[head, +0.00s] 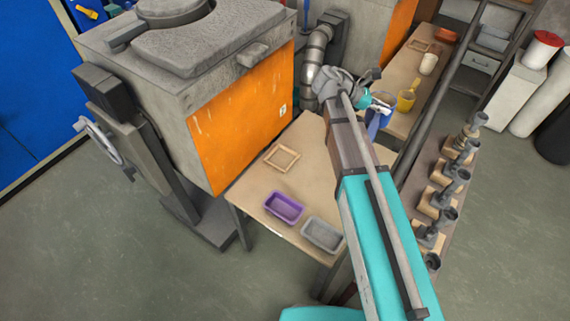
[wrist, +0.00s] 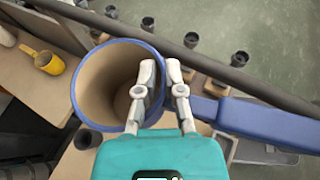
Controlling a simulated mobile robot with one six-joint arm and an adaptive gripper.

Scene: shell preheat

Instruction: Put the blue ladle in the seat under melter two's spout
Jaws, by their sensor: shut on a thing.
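The blue ladle (head: 375,126) hangs from my gripper (head: 378,104) in the head view, near the gap between the two benches. In the wrist view the ladle's round, empty-looking cup (wrist: 100,80) has a blue rim, and its blue handle (wrist: 265,120) runs right. My gripper's fingers (wrist: 160,68) are shut at the rim on the handle side; the exact contact is hidden. A square wooden frame (head: 270,159), possibly a seat, lies empty on the near bench by the orange melter (head: 235,125). A similar frame (head: 418,45) lies on the far bench by a second melter (head: 398,30). No melter number is readable.
A purple tray (head: 283,207) and a grey tray (head: 322,235) sit on the near bench (head: 245,188). A yellow ladle (head: 405,103) and a white cup (head: 429,64) stand on the far bench. A dark rail and a rack of several grey posts (head: 441,198) are at right.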

